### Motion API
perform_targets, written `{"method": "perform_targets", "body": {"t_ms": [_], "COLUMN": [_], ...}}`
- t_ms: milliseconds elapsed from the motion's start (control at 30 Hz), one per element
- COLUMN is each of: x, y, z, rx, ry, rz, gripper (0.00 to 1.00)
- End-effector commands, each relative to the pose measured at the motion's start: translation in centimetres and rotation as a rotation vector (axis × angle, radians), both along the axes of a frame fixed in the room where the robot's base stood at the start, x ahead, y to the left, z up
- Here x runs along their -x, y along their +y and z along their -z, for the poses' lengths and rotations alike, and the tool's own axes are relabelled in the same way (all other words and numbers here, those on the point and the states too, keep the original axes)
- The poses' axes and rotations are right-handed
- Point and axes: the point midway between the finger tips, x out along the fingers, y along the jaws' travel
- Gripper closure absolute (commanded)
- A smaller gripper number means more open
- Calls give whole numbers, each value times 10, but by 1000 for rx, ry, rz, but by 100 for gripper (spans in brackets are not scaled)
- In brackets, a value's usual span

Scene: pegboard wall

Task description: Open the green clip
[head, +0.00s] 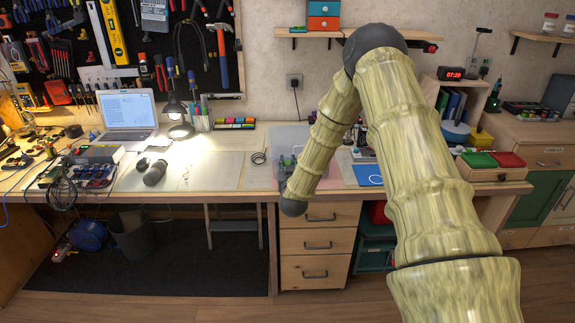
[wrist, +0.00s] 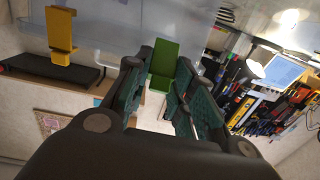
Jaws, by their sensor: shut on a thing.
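The green clip (wrist: 176,76) shows in the wrist view as a green block at the far end of my gripper (wrist: 160,84). My gripper's teal-padded fingers lie on either side of its near end and are shut on it. The fingers hide part of the clip, so I cannot tell whether its jaws are apart. A yellow clip (wrist: 63,34) stands apart from my gripper at the upper left of the wrist view. In the head view my arm hides most of the gripper area, and I cannot make out the green clip there.
A wooden box with green and red lids (head: 506,160) stands at the right. A shelf (head: 316,33) juts from the wall above. The bench's middle front is fairly clear.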

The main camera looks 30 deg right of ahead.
Motion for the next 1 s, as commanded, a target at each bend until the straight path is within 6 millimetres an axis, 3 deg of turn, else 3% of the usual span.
{"method": "perform_targets", "body": {"t_ms": [500,533,600,1000], "x": [-2,-2,-2,2], "y": [-1,-1,-1,1], "z": [-3,-3,-3,-4], "rx": [-32,-32,-33,-33], "ry": [58,58,57,57], "rz": [0,0,0,0], "gripper": [99,70,61,61]}}
